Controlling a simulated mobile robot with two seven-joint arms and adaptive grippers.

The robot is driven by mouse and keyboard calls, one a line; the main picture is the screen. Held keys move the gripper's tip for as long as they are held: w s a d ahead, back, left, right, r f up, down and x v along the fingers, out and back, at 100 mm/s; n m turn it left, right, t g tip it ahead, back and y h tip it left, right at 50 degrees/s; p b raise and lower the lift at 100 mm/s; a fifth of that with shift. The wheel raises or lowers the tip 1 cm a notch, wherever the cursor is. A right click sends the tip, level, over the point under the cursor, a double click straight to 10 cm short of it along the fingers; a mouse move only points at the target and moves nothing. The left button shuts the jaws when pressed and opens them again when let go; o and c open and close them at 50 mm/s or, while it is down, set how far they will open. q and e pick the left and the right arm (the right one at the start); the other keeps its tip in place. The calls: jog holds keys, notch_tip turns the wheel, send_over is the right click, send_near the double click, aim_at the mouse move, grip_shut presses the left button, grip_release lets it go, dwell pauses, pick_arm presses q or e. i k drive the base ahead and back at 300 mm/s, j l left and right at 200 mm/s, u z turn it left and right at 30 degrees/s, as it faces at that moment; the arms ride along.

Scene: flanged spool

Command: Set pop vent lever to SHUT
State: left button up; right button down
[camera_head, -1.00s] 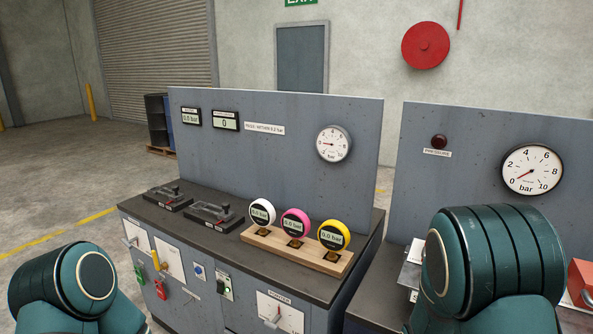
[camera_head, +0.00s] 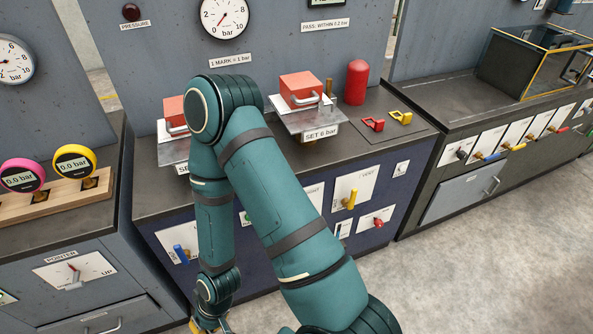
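A yellow lever (camera_head: 350,200) stands roughly upright on a white plate. A blue lever (camera_head: 181,254) is on a white plate at the left. My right arm crosses in front of the bench and hides part of its front. My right gripper (camera_head: 208,328) is low at the bottom edge, mostly cut off, left of the yellow lever. My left gripper is out of view.
Two red blocks with handles sit on plates; the right one (camera_head: 300,88) has a SET 6 bar label (camera_head: 321,134). A red cylinder (camera_head: 357,82) stands beside it. A bench with several levers and a drawer (camera_head: 465,192) is at right. Open floor (camera_head: 490,270) lies in front.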

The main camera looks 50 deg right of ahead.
aim_at(348, 203)
jog(key=z, duration=2.3)
jog(key=i, duration=0.45)
jog(key=j+u, duration=0.05)
jog(key=j, duration=0.05)
